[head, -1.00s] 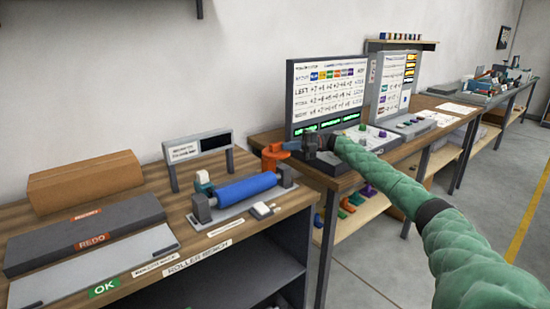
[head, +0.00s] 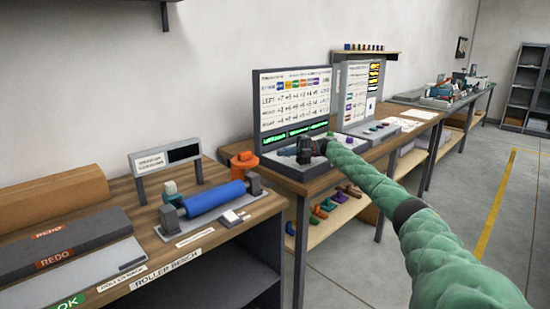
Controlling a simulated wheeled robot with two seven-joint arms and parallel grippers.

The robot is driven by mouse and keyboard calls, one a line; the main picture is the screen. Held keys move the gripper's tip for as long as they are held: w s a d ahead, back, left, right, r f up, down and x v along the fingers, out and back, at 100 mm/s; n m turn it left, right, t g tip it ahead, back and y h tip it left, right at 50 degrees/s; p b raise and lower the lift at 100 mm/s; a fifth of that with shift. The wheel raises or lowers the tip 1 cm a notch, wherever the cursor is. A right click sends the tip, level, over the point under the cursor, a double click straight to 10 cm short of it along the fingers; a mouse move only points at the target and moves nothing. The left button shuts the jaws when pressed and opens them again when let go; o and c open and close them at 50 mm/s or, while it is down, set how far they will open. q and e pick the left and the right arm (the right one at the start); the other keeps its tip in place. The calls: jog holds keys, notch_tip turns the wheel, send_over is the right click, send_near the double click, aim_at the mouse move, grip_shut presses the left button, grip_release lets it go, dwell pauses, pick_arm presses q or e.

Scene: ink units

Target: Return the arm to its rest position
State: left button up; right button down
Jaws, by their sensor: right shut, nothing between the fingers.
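My right arm, in a green padded sleeve, reaches in from the lower right of the head view. Its dark right gripper (head: 286,151) points left in front of the panel with the screen (head: 293,101). Its fingers are shut with nothing between them. My left gripper is out of view.
The roller bench (head: 190,258) holds a brown box (head: 50,197), a dark REDO block (head: 75,242) and a small display (head: 167,161). A table with the control panel stands behind my right arm. A shelf rack (head: 527,88) is far right. Open floor (head: 470,215) lies to the right.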

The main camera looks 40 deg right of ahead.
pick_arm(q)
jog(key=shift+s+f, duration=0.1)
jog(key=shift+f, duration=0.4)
pick_arm(e)
jog(key=shift+d+f, duration=0.1)
jog(key=shift+d, duration=0.6)
jog(key=shift+f, duration=0.1)
